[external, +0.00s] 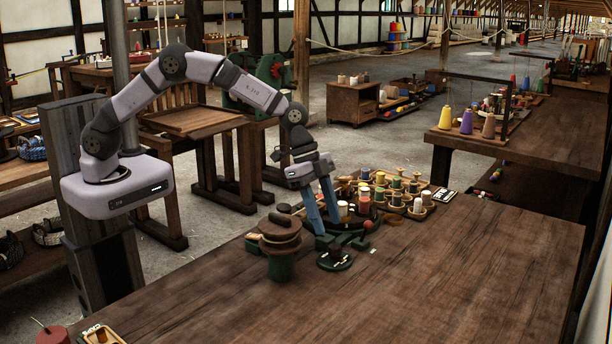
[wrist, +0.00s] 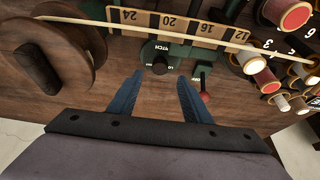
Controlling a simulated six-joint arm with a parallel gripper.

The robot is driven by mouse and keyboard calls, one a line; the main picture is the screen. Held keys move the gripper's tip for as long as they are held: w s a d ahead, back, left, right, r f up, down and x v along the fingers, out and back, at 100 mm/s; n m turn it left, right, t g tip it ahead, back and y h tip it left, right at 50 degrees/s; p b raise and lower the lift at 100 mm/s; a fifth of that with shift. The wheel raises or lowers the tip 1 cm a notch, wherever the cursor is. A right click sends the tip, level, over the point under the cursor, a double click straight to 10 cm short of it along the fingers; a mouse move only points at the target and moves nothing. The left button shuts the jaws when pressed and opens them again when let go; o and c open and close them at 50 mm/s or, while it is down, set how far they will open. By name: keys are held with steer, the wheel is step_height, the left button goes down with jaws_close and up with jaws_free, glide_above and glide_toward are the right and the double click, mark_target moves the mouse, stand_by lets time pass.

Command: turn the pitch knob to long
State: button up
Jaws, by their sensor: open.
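The pitch knob (wrist: 160,64) is a small dark knob on a green plate marked PITCH (wrist: 162,50). It shows at the upper middle of the wrist view, just beyond my fingertips. Small white marks sit around it, but I cannot tell which one it points at. My gripper (wrist: 160,80) has two blue fingers spread apart, with nothing between them. The knob lies roughly in line with the gap. In the external view my gripper (external: 331,232) points down low over the table, close to the green parts; the fingers partly hide what is behind them.
A numbered scale (wrist: 170,24) and a pale rod cross beyond the knob. A wooden reel (wrist: 45,62) is at left, with several spools (wrist: 268,80) at right. The table front (external: 400,300) is clear.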

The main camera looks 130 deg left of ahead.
mark_target(335, 246)
steer(key=shift+p+x, duration=0.85)
steer(key=shift+x, duration=2.2)
steer(key=c, duration=1.1)
steer(key=shift+o, duration=0.2)
steer(key=shift+n+y, duration=0.3)
steer(key=shift+n, duration=0.5)
